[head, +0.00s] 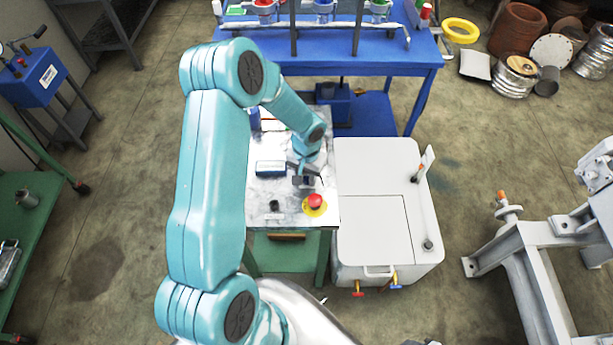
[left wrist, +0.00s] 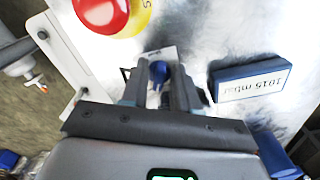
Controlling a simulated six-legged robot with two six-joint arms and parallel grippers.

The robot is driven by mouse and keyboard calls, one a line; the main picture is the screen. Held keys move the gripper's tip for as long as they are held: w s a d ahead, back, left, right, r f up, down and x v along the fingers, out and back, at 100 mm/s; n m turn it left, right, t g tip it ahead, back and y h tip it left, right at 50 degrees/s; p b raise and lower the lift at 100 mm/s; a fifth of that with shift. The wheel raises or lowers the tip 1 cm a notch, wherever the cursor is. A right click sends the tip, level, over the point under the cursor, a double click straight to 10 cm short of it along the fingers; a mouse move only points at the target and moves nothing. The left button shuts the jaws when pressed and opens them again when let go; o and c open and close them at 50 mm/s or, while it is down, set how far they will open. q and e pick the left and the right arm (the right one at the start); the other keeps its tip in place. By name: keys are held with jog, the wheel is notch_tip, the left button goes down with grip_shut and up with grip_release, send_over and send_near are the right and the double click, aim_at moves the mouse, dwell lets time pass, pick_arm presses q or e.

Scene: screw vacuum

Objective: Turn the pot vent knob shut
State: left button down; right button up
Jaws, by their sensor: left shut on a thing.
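My left gripper (head: 304,180) reaches down onto the grey metal top of a small green-legged stand. In the left wrist view, its two fingers (left wrist: 159,84) stand on either side of a small blue knob (left wrist: 159,70) on a light plate and are shut on it. Part of the knob is hidden by the fingers. In the head view the gripper covers the knob, and I cannot tell its turn angle. My right gripper is not in view.
A red emergency stop button (head: 315,202) on a yellow disc sits close to the gripper; it also shows in the left wrist view (left wrist: 100,12). A blue display box (head: 270,168) reads 1015 mbar. A white cabinet (head: 385,160) stands to the right, a blue bench (head: 370,50) behind.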

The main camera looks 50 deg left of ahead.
aim_at(307, 178)
pick_arm(q)
jog(key=n+b, duration=0.1)
jog(key=b, duration=0.1)
jog(key=n+b, duration=0.1)
jog(key=b, duration=0.1)
jog(key=n+b, duration=0.1)
jog(key=b, duration=0.1)
jog(key=shift+f+n, duration=0.25)
jog(key=shift+n, duration=0.15)
jog(key=shift+w+d+r+n+b, duration=0.1)
jog(key=shift+r+n+b, duration=0.15)
jog(key=shift+n+b, duration=0.7)
jog(key=c, duration=0.9)
grip_release()
notch_tip(307, 178, up, 16)
jog(key=shift+r, duration=0.25)
